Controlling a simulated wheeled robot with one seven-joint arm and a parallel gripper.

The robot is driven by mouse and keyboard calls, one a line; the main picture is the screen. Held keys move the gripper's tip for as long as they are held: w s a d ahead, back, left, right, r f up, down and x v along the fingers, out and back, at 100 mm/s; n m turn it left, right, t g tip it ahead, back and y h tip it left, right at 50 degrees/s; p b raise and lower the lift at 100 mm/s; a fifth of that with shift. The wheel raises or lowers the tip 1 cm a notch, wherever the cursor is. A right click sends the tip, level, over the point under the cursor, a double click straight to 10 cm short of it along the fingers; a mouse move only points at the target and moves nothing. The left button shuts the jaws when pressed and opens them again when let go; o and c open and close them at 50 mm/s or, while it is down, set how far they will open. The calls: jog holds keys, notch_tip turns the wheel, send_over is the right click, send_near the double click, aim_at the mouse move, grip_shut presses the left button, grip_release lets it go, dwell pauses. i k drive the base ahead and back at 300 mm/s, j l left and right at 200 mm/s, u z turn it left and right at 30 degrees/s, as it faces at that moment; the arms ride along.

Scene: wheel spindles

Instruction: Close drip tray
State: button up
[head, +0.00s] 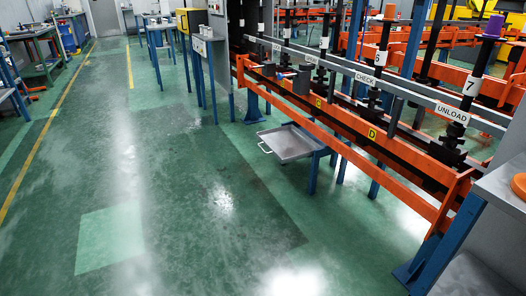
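The drip tray (290,143) is a shallow grey metal tray with a raised rim and a loop handle (264,147) on its left side. It sticks out into the aisle from under the orange and blue spindle line, low above the green floor. Its right end is near a blue leg and under the orange rail. Whether it slides on runners is hidden. My gripper is not in view.
The orange guard rail (345,148) runs along the line above the tray, with blue legs (315,172) below. The "CHECK" (366,79) and "UNLOAD" (451,112) labels are on the upper beam. A grey-topped stand is at the right. The green floor (180,190) left of the tray is clear.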

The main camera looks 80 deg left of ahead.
aim_at(288, 144)
jog(key=u, duration=2.7)
jog(key=i+j, duration=0.2)
jog(key=i, duration=0.8)
jog(key=i+j+u, duration=0.1)
jog(key=i, duration=0.9)
jog(key=i+j, duration=0.25)
jog(key=i, duration=0.75)
